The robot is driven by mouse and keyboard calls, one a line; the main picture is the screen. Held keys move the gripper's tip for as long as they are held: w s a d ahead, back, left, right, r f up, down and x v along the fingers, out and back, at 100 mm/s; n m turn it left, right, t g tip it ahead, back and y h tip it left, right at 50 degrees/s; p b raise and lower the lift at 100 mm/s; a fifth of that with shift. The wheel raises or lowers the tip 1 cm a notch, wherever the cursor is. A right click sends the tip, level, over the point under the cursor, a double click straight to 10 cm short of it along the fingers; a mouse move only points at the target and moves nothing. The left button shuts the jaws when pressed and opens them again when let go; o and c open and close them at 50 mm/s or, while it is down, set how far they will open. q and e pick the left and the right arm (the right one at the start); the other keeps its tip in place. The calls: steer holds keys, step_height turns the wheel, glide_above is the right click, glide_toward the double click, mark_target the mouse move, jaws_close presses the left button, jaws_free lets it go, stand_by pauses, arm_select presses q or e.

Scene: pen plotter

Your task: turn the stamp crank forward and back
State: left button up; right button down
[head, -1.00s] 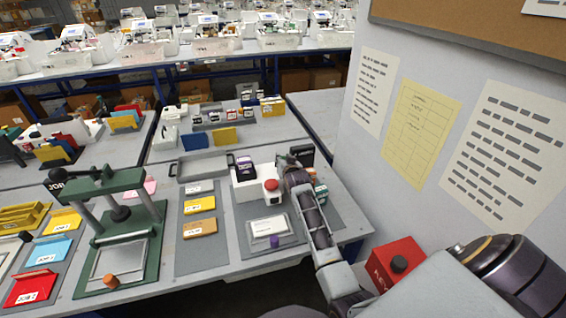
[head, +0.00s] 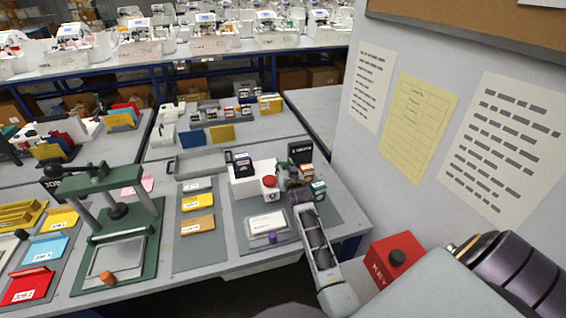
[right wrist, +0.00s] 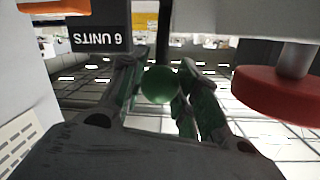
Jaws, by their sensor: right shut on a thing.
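The stamp unit is a white machine (head: 253,184) with a red round button (head: 270,181), on a grey mat at the right of the bench. My right gripper (head: 284,188) is at its right side, small and partly hidden by my own arm. In the right wrist view my right gripper (right wrist: 160,80) has its two fingers on either side of a green ball knob (right wrist: 159,86), shut on it. A dark rod shows behind the knob; the rest of the crank is hidden. The red button (right wrist: 275,98) hangs large at the right there. My left gripper is not in view.
A black box (head: 300,152) and small orange (head: 307,172) and green-and-white (head: 318,189) boxes stand close to my right gripper. A white pad (head: 267,223) and purple knob (head: 272,238) lie in front. A green press (head: 120,280) stands left; a wall panel (head: 350,170) rises right.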

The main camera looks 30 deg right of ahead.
steer(key=shift+s+a+f, duration=0.15)
steer(key=shift+s+f, duration=0.35)
steer(key=shift+f, duration=0.15)
steer(key=c, duration=1)
jaws_free()
steer(key=shift+c, duration=0.2)
steer(key=shift+r, duration=0.1)
steer(key=shift+w+r, duration=0.1)
